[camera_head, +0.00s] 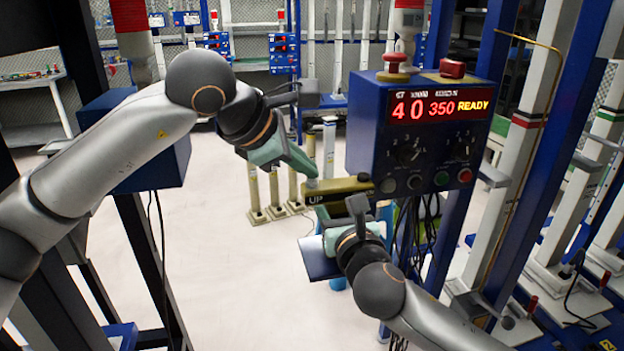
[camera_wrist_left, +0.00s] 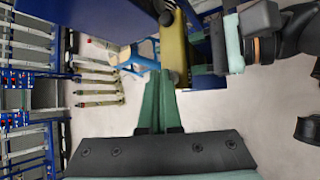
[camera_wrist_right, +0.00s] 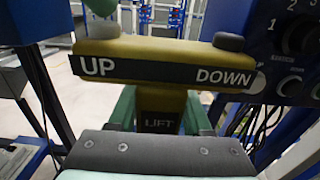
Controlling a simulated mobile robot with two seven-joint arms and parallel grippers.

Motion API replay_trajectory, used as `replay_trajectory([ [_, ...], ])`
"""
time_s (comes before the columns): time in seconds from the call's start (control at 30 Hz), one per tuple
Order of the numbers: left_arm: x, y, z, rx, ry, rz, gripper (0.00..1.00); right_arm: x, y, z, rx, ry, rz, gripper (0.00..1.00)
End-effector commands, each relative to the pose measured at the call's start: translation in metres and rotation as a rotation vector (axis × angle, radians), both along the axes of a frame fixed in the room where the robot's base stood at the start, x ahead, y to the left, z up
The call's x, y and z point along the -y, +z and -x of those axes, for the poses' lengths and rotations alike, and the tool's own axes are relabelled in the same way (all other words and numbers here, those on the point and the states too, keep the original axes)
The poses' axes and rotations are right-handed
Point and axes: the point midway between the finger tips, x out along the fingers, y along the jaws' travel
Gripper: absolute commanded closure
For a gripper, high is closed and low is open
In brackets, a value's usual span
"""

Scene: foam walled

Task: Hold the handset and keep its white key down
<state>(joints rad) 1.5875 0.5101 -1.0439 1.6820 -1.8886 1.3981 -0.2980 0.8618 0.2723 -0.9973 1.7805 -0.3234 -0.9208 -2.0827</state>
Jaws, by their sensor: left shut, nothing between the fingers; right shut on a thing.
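The handset (camera_head: 348,186) is an olive-yellow bar marked UP and DOWN, held level in front of the blue control box. In the right wrist view its bar (camera_wrist_right: 160,70) sits on a stem marked LIFT. My right gripper (camera_wrist_right: 160,112) is shut on that stem. The pale white key (camera_wrist_right: 101,29) is on top at the UP end. A dark key (camera_wrist_right: 229,42) is at the DOWN end. My left gripper (camera_head: 313,174) is shut and empty, its tips close above the UP end.
The blue control box (camera_head: 368,135) reads 40 350 READY and stands close behind the handset's DOWN end, with cables hanging below. Blue and white posts (camera_head: 530,130) fill the right side. Pale floor (camera_head: 220,260) is open at the lower left.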

Motion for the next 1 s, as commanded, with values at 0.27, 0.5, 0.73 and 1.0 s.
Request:
replay_trajectory([
  [0.27,0.0000,-0.0041,0.0000,-0.001,0.000,-0.001,1.00,0.0000,-0.0008,0.0000,-0.002,0.000,0.001,1.00],
  [0.5,-0.0001,-0.0076,-0.0001,-0.002,0.000,-0.002,1.00,-0.0001,-0.0008,0.0000,-0.001,0.000,0.000,1.00],
  [0.73,-0.0003,-0.0087,-0.0001,-0.003,0.001,-0.002,1.00,-0.0001,-0.0007,0.0001,-0.001,0.000,0.000,1.00],
  [1.0,-0.0004,-0.0091,-0.0001,-0.004,0.001,-0.003,1.00,-0.0001,-0.0006,0.0001,-0.001,0.000,-0.001,1.00],
])
